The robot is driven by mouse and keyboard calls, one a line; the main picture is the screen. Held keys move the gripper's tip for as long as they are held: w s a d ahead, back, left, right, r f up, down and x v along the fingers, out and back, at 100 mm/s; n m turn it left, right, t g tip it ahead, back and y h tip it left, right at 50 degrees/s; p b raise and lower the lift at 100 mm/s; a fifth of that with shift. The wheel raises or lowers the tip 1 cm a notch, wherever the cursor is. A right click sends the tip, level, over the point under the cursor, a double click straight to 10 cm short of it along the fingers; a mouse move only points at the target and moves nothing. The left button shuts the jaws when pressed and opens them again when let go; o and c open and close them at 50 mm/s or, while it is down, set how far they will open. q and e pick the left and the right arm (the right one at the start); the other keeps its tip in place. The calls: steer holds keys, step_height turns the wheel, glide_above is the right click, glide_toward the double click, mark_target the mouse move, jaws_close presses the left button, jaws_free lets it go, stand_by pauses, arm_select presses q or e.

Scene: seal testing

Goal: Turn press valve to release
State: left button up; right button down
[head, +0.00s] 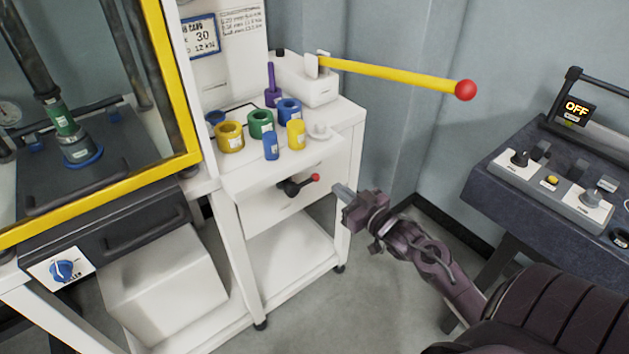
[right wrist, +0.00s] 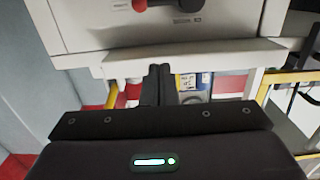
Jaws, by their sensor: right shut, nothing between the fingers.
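A black lever valve with a red ball end (head: 298,186) is on the white front panel below the cart top. Its lever points right and slightly up in the head view. My left gripper is not in view.
A hand pump with a long yellow handle (head: 400,76) stands on the cart top. Several coloured rings and cylinders (head: 261,122) sit in front of it. A dark console (head: 530,205) reading OFF is at right.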

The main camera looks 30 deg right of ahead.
glide_above(315, 181)
steer(key=s+a, duration=0.1)
steer(key=s, duration=0.2)
steer(key=f, duration=0.3)
steer(key=shift+w+a+f, duration=0.1)
steer(key=shift+w+a, duration=0.15)
steer(key=shift+w, duration=0.1)
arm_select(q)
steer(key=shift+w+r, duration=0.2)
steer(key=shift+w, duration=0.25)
arm_select(e)
steer(key=shift+w+f, duration=0.1)
steer(key=shift+f, duration=0.55)
